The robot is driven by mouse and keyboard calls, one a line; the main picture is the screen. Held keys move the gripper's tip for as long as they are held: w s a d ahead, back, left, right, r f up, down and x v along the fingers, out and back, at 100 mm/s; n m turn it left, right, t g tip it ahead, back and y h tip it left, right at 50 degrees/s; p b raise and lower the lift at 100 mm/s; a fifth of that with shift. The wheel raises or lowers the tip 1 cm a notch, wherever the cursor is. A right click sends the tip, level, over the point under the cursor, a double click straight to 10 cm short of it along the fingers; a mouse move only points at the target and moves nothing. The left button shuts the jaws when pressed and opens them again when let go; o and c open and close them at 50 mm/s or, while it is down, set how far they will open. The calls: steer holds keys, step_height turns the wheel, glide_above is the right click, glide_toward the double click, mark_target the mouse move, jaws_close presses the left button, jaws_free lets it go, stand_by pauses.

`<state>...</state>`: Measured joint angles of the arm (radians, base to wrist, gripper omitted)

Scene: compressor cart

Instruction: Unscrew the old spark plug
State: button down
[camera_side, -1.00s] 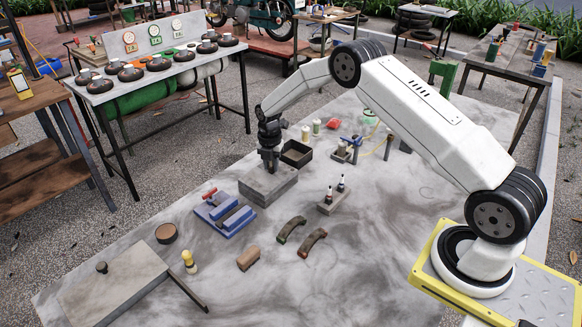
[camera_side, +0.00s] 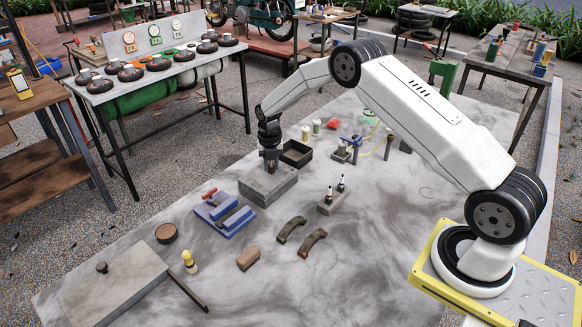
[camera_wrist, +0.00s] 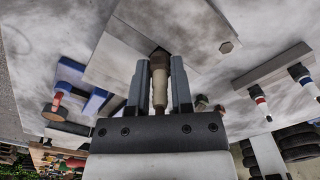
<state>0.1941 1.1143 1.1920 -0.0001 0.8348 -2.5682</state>
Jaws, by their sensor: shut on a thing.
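The old spark plug (camera_wrist: 159,84), pale with a tan metal upper part, stands between the two fingers of my gripper (camera_wrist: 158,72) in the wrist view. Its far end meets a dark recess in the grey block (camera_wrist: 190,30); whether it is still threaded in I cannot tell. In the side view my gripper (camera_side: 270,162) points straight down over the grey block (camera_side: 268,188), shut on the plug, which its fingers hide there. Two other spark plugs (camera_side: 341,184) with white and dark bodies stand in a small grey holder (camera_side: 333,203) to the right.
A blue vise (camera_side: 225,217) stands left of the block, and an open dark box (camera_side: 296,154) stands close behind it. The front right tabletop is clear.

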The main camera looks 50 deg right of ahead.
steer(key=shift+n, duration=0.3)
steer(key=shift+n, duration=2)
steer(key=c, duration=0.7)
jaws_free()
steer(key=shift+m, duration=2.3)
